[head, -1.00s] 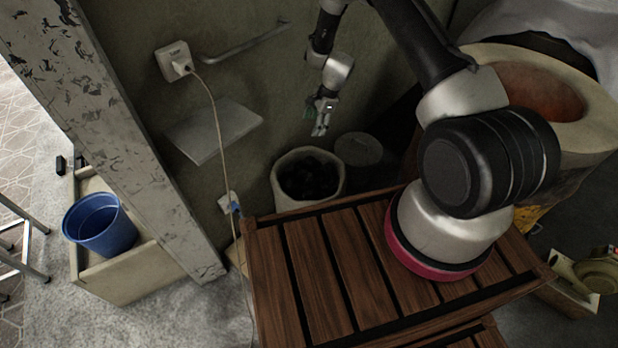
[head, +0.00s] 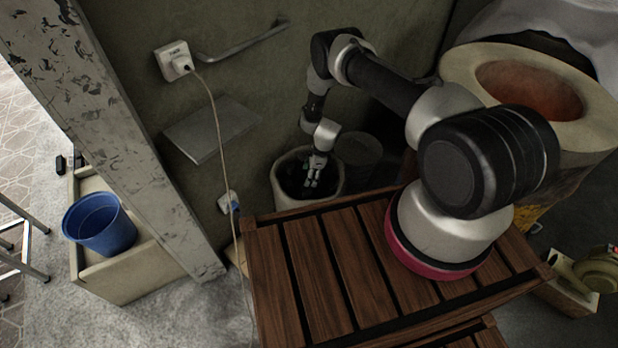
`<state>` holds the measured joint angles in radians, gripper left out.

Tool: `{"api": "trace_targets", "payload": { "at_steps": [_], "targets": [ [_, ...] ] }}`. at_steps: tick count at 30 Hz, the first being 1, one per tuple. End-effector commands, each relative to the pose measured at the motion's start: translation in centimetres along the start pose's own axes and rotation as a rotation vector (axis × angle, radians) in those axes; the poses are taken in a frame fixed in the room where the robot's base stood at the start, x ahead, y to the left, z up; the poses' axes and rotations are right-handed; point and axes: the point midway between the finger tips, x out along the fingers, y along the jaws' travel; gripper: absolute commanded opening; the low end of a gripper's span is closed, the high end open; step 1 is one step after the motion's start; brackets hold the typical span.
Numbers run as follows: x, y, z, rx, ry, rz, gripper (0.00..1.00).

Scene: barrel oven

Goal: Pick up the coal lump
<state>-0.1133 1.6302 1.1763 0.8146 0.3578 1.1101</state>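Dark coal lumps (head: 291,174) fill the pale round container (head: 292,201) against the wall, behind the slatted wooden top. Single lumps are hard to tell apart. My gripper (head: 310,184) points down at the mouth of this container, over or among the coal, and hides part of it. Its fingers look a little apart, but they are small and dim. I cannot tell whether they touch a lump or have one between them.
The container's rim surrounds my gripper. A dark lidded bin (head: 357,152) stands just right of it. A metal wall shelf (head: 212,128) and a hanging cable (head: 217,125) are to the left. The barrel oven (head: 590,130) glows at the right. A blue bucket (head: 101,228) is far left.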

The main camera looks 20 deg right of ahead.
Motion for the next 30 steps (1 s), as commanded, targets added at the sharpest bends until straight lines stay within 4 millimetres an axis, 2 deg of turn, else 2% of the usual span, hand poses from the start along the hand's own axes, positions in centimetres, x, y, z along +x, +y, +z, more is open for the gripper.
{"api": "trace_targets", "payload": {
  "at_steps": [6,14,23,26,30],
  "targets": [
    [0.1,0.0,0.0,0.0,0.0,0.0,0.7],
    [0.1,0.0,0.0,-0.001,0.0,0.0,0.24],
    [-0.1,-0.1,0.1,-0.001,0.0,-0.001,0.24],
    [-0.7,-0.1,0.3,-0.001,-0.001,-0.002,0.24],
    [-2.7,-0.2,0.8,-0.001,-0.001,-0.002,0.24]
  ]
}}
